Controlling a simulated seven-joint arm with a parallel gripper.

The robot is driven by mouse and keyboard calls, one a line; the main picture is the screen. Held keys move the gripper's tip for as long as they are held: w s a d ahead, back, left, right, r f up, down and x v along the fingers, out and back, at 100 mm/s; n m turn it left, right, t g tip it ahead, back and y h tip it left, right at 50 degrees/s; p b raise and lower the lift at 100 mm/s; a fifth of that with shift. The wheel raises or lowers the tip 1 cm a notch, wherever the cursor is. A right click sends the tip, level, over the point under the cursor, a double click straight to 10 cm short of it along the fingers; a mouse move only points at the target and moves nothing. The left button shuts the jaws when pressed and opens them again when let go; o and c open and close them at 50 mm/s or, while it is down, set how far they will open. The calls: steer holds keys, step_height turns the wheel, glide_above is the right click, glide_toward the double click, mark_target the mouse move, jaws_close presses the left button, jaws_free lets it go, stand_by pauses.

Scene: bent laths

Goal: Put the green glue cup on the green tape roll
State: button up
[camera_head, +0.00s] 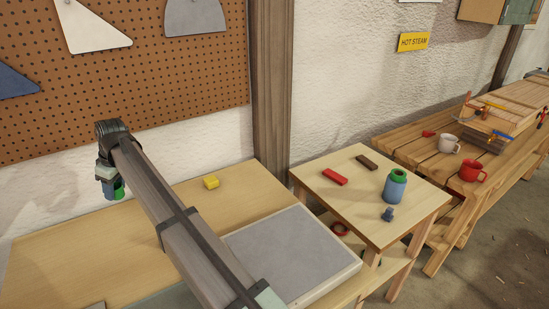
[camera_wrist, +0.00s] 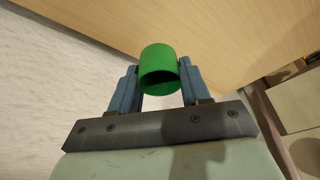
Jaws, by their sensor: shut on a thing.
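My gripper (camera_head: 112,188) is at the far left in the head view, raised above the left worktop. It is shut on the green glue cup (camera_head: 119,190). In the wrist view the cup (camera_wrist: 158,58) sits between the two blue fingers of my gripper (camera_wrist: 159,72), with one open, hollow end facing the camera. A green ring (camera_head: 398,175), which looks like the green tape roll, is around the upper part of a blue jar (camera_head: 395,189) on the small table. My gripper is far to the left of it.
The small table (camera_head: 345,198) also bears a red block (camera_head: 334,177), a dark brown block (camera_head: 367,162) and a small blue item (camera_head: 388,214). A yellow block (camera_head: 211,182) and a grey panel (camera_head: 290,252) lie on the left worktop. Mugs stand on the bench at right.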

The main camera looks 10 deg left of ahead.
steer(key=w+d+r+m+t, duration=0.15)
steer(key=w+d+m, duration=0.25)
steer(key=w+d, duration=1.75)
steer(key=w+d+r+m, duration=0.1)
steer(key=w+d, duration=0.6)
steer(key=d, duration=0.3)
steer(key=w+d+r+m, duration=0.1)
steer(key=w+d+m, duration=0.1)
steer(key=w+d, duration=0.7)
step_height(320, 180, up, 3)
steer(key=m+t+h, duration=0.2)
steer(key=m, duration=0.5)
glide_above(397, 171)
steer(key=s, duration=0.1)
steer(key=shift+d+f, duration=0.15)
steer(key=shift+f, duration=2.35)
steer(key=shift+d+f, duration=0.1)
steer(key=shift+f, duration=2.35)
steer(key=shift+f, duration=0.15)
